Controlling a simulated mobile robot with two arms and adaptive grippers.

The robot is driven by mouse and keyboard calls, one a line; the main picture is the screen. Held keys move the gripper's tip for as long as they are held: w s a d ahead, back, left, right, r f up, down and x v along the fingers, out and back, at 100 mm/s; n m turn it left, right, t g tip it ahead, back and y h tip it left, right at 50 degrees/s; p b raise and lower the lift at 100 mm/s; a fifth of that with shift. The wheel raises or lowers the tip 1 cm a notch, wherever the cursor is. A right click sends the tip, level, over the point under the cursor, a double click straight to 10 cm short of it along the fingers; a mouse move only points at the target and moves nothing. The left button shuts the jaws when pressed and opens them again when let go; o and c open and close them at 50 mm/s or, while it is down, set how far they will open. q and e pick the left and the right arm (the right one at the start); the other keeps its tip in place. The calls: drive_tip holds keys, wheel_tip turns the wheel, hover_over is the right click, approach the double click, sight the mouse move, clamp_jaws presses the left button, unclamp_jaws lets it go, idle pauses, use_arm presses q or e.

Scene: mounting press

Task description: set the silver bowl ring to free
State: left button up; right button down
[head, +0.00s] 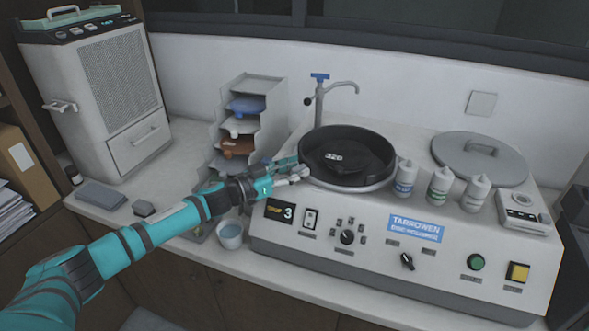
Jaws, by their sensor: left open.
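The silver bowl ring (352,189) runs around the black bowl (384,148) in the top of the white machine (330,265). Its front edge shows as a pale band. My left gripper (299,170) is open at the left side of the bowl, close to the ring; I cannot tell whether it touches it. The gripper covers a little of the ring's left side. A dark disc or cloth with a white mark lies inside the bowl. My right gripper is not in view.
A tap (320,100) stands behind the bowl. Three bottles (439,184) stand close to its right, before a round grey lid (480,155). A stepped rack (250,125) and a small cup (230,235) are near my left arm. Knobs and buttons line the machine's front.

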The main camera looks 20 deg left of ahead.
use_arm(q)
drive_tip(key=v, duration=1.2)
